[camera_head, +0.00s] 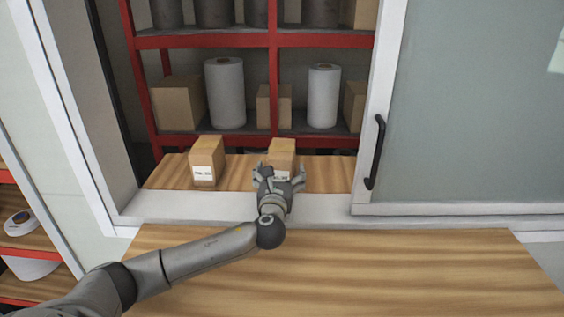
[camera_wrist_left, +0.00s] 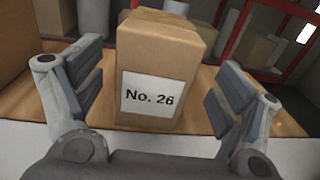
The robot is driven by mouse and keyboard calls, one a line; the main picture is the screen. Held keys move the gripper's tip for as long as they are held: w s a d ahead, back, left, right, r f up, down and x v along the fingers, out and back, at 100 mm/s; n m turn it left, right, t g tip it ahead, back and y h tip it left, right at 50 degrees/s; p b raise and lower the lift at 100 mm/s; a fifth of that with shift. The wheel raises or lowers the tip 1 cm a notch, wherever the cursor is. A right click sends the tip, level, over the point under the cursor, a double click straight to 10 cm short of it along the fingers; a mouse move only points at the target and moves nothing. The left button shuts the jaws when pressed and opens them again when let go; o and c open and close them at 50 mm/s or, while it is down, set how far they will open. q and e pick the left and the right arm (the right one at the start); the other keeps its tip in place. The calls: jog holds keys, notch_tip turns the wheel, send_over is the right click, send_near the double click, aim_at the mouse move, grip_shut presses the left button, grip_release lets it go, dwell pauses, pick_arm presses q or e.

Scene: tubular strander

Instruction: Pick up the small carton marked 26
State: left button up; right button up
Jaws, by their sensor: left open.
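The small carton marked 26 (camera_wrist_left: 162,70) stands upright between the open fingers of my left gripper (camera_wrist_left: 150,95) in the left wrist view. Its white label reads "No. 26" and faces me. In the head view the same carton (camera_head: 282,150) stands on the wooden counter, its lower part partly hidden by my left gripper (camera_head: 280,174). The fingers lie on both sides of the carton with a visible gap at each side in the wrist view. My right gripper is not in view.
Another labelled carton (camera_head: 206,162) stands to the left on the counter; its label is too small to read. Red shelves (camera_head: 205,41) with rolls and boxes stand behind. A sliding glass panel (camera_head: 470,110) with a black handle (camera_head: 376,152) closes the right side. The near wooden counter (camera_head: 350,265) is clear.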

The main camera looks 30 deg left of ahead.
aim_at(281, 152)
pick_arm(q)
jog(key=shift+w+a, duration=0.15)
jog(key=shift+w, duration=0.25)
jog(key=shift+p+x, duration=0.4)
jog(key=shift+x, duration=0.55)
jog(key=x, duration=0.3)
jog(key=shift+s+a+r+p, duration=0.1)
jog(key=shift+s+a+p, duration=0.1)
jog(key=shift+p, duration=0.15)
jog(key=shift+w+a, duration=0.15)
jog(key=shift+w, duration=0.25)
jog(key=shift+c, duration=0.6)
jog(key=c, duration=1.1)
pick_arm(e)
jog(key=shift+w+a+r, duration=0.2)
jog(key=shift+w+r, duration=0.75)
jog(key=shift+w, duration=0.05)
